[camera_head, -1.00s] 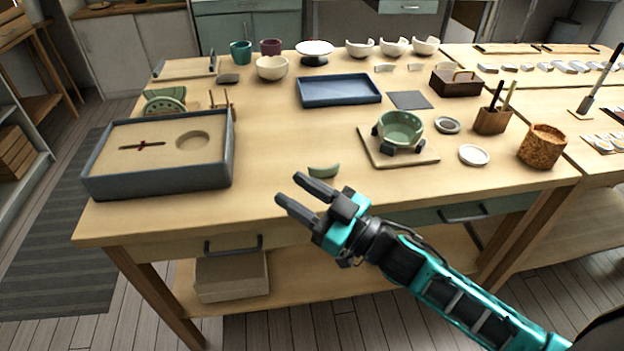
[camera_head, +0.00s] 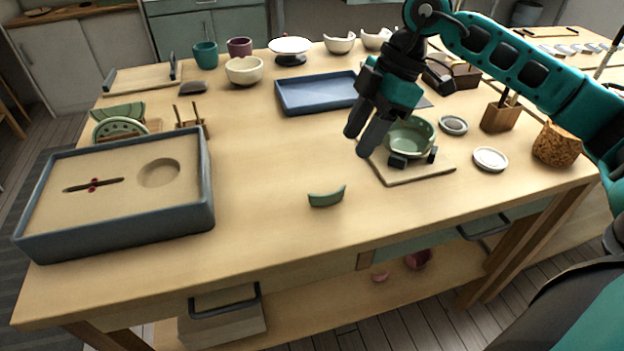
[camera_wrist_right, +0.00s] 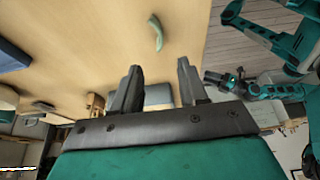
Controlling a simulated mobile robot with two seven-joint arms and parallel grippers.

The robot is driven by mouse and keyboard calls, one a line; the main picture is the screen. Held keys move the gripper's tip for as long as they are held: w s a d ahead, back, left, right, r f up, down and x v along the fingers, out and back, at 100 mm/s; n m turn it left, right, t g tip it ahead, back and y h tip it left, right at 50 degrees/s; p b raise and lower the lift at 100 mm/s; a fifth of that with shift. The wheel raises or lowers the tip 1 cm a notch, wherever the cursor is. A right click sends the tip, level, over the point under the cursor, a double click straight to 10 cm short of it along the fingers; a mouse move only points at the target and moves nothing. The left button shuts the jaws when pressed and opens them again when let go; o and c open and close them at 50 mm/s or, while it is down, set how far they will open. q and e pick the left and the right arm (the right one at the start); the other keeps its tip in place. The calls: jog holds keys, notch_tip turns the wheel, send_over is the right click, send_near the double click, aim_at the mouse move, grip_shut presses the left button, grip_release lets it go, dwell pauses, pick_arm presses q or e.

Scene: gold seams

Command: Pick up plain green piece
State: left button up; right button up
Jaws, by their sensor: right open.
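The plain green piece (camera_head: 326,197) is a small curved shard lying alone on the wooden table (camera_head: 265,190), near its front edge. In the right wrist view, the green piece (camera_wrist_right: 156,33) shows beyond the fingertips, on the bare tabletop. My right gripper (camera_head: 357,140) is open and empty. It hangs above the table, up and to the right of the piece in the head view, apart from it. Its two fingers also show in the right wrist view (camera_wrist_right: 160,78). A teal arm end that looks like my left gripper (camera_wrist_right: 222,80) is small there; its jaws are unclear.
A green bowl (camera_head: 411,138) sits in a holder on a square board, partly behind my right gripper. A sand tray (camera_head: 208,190) stands at left and a blue tray (camera_head: 300,105) at the back. The tabletop around the piece is clear.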

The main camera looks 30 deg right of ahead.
jog(key=b, duration=0.1)
send_over(330, 193)
jog(key=d, duration=0.3)
jog(key=f, duration=0.6)
jog(key=shift+s+a, duration=0.25)
jog(key=shift+s, duration=0.1)
jog(key=shift+a+f, duration=0.25)
jog(key=shift+f, duration=0.45)
jog(key=b+x, duration=0.1)
jog(key=x, duration=0.3)
jog(key=shift+w+f, duration=0.2)
jog(key=shift+f, duration=0.1)
jog(key=shift+a+f, duration=0.1)
pick_arm(q)
jog(key=shift+s+d+f, duration=0.2)
jog(key=shift+s+f, duration=0.05)
jog(key=shift+f, duration=0.25)
jog(key=shift+s+d+f, duration=0.15)
jog(key=shift+s+f, duration=0.05)
jog(key=shift+f, duration=0.25)
pick_arm(e)
grip_shut()
